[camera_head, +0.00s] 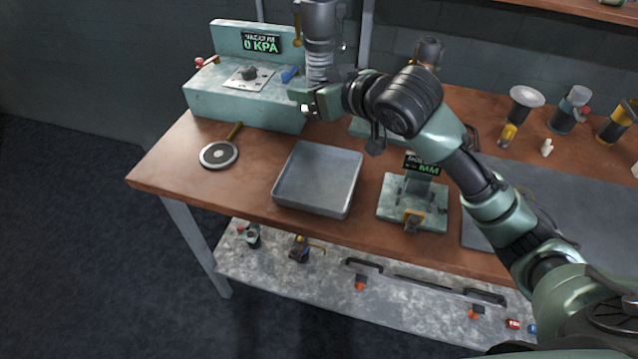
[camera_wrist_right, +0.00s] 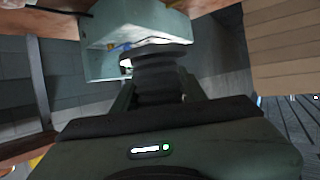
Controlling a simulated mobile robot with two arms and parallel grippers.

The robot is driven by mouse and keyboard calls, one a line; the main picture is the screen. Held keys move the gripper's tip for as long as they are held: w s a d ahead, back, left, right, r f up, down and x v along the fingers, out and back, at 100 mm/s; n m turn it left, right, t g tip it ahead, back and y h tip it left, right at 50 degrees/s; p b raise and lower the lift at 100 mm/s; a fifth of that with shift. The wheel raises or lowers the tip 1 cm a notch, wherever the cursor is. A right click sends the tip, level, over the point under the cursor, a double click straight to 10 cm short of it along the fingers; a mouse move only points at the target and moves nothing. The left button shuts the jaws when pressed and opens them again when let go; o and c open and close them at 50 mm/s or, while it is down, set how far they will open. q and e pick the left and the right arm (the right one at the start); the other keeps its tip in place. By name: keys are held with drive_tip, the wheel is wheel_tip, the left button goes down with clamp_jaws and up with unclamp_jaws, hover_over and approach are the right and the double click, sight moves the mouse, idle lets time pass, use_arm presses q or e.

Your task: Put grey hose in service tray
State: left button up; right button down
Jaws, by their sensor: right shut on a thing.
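My right gripper (camera_head: 308,100) is shut on a dark grey ribbed hose beside the vacuum station. In the right wrist view the hose (camera_wrist_right: 158,78) sits between the fingers (camera_wrist_right: 157,92), with its wider end pointing away from my wrist. In the head view a grey ribbed piece (camera_head: 319,68) shows just above the gripper, under a dark grey cylinder; I cannot tell where one ends and the other begins. The service tray (camera_head: 318,207), shallow, grey and empty, lies on the wooden bench in front of the gripper. My left gripper is not in view.
The green vacuum station (camera_head: 238,103), reading 0 KPA, stands at the back left. Several fittings stand at the back right.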

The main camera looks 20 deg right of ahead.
sight(312, 173)
drive_tip(key=shift+w+f, duration=0.1)
drive_tip(key=shift+f, duration=0.05)
wheel_tip(312, 173, down, 19)
drive_tip(key=shift+f, duration=0.1)
idle(0.4)
drive_tip(key=c, duration=0.8)
unclamp_jaws()
drive_tip(key=shift+f, duration=0.15)
drive_tip(key=b+v, duration=0.1)
drive_tip(key=v, duration=1.1)
drive_tip(key=shift+d, duration=0.1)
